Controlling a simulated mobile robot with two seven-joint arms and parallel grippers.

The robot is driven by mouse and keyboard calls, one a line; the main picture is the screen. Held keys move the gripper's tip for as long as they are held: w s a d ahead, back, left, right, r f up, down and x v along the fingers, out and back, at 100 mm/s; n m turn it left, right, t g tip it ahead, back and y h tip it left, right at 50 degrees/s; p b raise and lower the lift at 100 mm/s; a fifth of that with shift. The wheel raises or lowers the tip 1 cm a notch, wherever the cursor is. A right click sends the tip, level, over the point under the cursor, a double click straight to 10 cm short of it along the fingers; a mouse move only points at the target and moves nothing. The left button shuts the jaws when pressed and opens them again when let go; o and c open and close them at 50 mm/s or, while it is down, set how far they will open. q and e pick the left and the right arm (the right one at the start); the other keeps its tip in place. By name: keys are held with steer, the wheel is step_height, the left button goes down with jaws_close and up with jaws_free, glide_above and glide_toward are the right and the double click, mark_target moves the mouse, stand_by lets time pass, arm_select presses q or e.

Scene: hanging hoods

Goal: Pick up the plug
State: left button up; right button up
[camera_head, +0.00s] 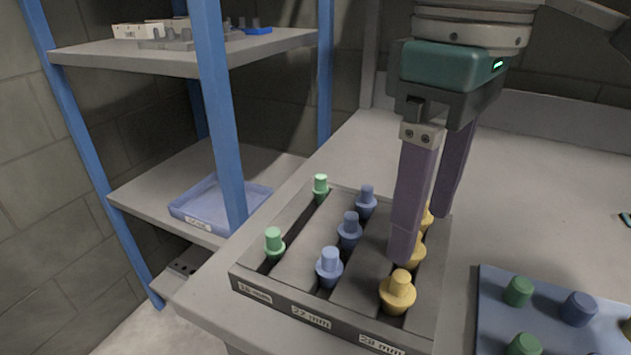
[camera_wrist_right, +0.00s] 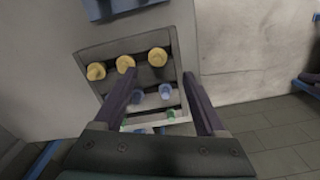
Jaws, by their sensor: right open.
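A grey rack (camera_head: 300,312) with three slanted channels stands on the bench, labelled 18 mm, 22 mm and 28 mm. Its left channel holds two green plugs (camera_head: 274,246), the middle one three blue plugs (camera_head: 330,267), the right one three yellow plugs (camera_head: 397,293). My right gripper (camera_head: 423,232) is open and empty, pointing down over the rack's right channel. Its near finger partly hides the middle and rear yellow plugs. In the right wrist view, blue plugs (camera_wrist_right: 166,91) and green plugs show between the fingers, and yellow plugs (camera_wrist_right: 126,63) lie beyond. My left gripper is not in view.
A blue board (camera_head: 490,318) with green plugs (camera_head: 518,291) and a blue plug (camera_head: 578,308) lies at the front right. A blue-posted shelf (camera_head: 222,130) with a blue tray (camera_head: 190,212) stands left. The bench behind the rack is clear.

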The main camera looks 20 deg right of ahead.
mark_target(403, 276)
step_height(403, 276, down, 4)
steer(key=shift+w+a+r+b, duration=0.1)
steer(key=shift+w+b, duration=0.05)
steer(key=shift+b, duration=0.2)
steer(key=f, duration=0.2)
steer(key=f+b, duration=0.1)
steer(key=f, duration=0.2)
steer(key=shift+w+d+f, duration=0.2)
steer(key=shift+f, duration=0.1)
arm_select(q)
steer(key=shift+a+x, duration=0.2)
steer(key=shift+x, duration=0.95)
arm_select(e)
steer(key=shift+c, duration=0.3)
steer(key=shift+c, duration=1.4)
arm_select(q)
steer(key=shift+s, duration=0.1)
arm_select(e)
jaws_close()
